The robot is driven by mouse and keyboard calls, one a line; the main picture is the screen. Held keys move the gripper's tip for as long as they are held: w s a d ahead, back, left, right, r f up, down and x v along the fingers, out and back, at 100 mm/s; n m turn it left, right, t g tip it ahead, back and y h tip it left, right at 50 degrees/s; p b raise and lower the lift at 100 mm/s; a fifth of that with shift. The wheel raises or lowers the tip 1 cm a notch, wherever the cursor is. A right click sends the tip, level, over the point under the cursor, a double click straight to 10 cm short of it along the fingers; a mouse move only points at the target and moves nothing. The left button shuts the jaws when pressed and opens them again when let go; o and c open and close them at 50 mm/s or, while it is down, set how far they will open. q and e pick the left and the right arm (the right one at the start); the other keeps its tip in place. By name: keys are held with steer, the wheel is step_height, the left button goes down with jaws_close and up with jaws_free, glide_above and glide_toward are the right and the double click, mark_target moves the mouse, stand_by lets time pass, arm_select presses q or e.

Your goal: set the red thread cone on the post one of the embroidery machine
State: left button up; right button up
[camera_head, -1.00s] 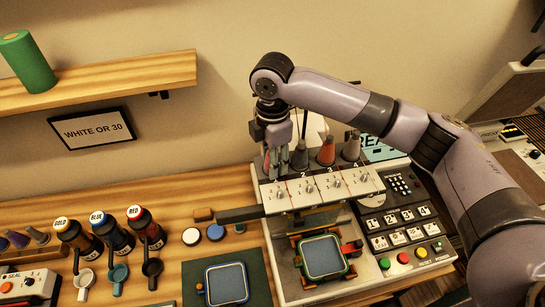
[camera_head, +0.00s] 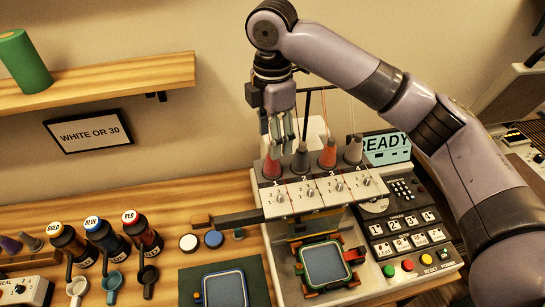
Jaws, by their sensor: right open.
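The red thread cone (camera_head: 272,168) stands upright at post one, the leftmost place on top of the embroidery machine (camera_head: 281,203). To its right stand a grey cone (camera_head: 301,160) at post two, an orange-red cone (camera_head: 328,154) at post three and another grey cone (camera_head: 353,151) at post four. My right gripper (camera_head: 283,138) is open and empty. Its fingers point down, above the red cone and a little to its right, apart from it. The post inside the red cone is hidden. My left gripper is not in view.
A READY display (camera_head: 387,149) and a button panel (camera_head: 412,215) are on the machine's right. A hoop (camera_head: 325,263) sits in its front. Bottles (camera_head: 142,233) and small pucks (camera_head: 189,242) are on the table at left. A shelf (camera_head: 110,85) holds a green roll (camera_head: 22,60).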

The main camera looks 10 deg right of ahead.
steer(key=shift+r, duration=2)
steer(key=shift+f, duration=0.1)
